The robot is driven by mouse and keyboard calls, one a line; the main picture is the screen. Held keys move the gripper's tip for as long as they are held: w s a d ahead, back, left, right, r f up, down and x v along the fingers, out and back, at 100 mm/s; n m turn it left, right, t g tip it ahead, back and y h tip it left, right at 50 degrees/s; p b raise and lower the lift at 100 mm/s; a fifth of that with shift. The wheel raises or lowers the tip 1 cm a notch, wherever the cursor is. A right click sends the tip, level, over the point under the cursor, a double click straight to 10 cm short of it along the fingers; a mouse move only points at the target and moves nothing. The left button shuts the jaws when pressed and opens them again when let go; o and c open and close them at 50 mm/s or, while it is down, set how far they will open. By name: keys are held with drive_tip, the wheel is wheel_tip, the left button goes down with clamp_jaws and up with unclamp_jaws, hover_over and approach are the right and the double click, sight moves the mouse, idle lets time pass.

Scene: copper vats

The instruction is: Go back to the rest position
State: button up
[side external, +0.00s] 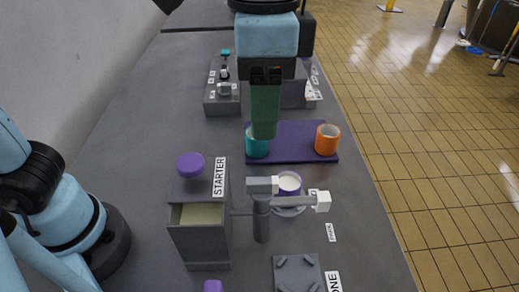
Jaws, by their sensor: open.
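My gripper (264,128) points down in the upper middle of the side external view. Its green fingers overlap the teal cup (257,149) in the picture; whether they touch it I cannot tell. I see no object held in the fingers. The teal cup and an orange cup (327,141) stand upright on a purple tray (292,146).
A grey box (203,245) labelled STARTER, open at its top front, has a purple knob (190,164) above it. A grey device (222,97) stands behind. A grey pad (299,276) lies at the front. The table's left stretch is clear.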

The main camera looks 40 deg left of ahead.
drive_tip(key=w+a+f+n+t, duration=0.2)
drive_tip(key=a+f, duration=0.4)
drive_tip(key=a, duration=0.5)
drive_tip(key=w+a+f+n+t, duration=0.2)
drive_tip(key=a+f+n+t, duration=0.3)
drive_tip(key=a, duration=0.6)
wheel_tip(320, 180, down, 2)
drive_tip(key=shift+f+n, duration=0.2)
drive_tip(key=shift+n, duration=0.8)
